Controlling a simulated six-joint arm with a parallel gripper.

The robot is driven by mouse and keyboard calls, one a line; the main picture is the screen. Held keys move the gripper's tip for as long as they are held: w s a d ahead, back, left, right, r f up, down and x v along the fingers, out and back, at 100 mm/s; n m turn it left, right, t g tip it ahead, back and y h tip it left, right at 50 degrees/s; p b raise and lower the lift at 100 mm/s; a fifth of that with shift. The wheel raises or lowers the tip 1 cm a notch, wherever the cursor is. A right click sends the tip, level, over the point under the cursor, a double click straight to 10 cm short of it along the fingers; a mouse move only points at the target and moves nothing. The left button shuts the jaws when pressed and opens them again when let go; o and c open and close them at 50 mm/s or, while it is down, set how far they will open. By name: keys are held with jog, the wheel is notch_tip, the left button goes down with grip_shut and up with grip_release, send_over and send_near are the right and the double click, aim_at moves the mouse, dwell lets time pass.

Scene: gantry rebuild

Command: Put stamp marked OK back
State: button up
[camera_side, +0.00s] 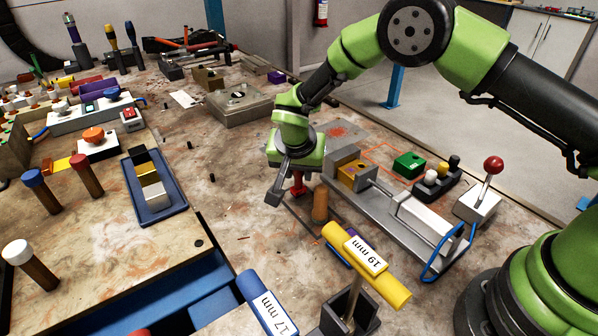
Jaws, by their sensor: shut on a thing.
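My gripper (288,192) is low over the wooden bench, in the middle of the picture, just left of the grey vise. It is shut on a small red thing (298,183), mostly hidden by the fingers. This may be the stamp; no OK mark is readable. A brown wooden cylinder (320,205) stands just right of the red thing; I cannot tell if they touch. A red outline (386,153) is drawn on the bench behind the vise.
The grey vise (410,215) with a blue handle lies to the right. A yellow 19 mm T-handle tool (345,255) stands in front. A green box (409,165) and a red-knobbed lever (492,166) are at right. A blue tray (175,197) is at left.

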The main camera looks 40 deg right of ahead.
jog(key=shift+f, duration=0.5)
jog(key=shift+f, duration=0.1)
jog(key=o, duration=0.8)
jog(key=v, duration=1.2)
jog(key=shift+r, duration=0.25)
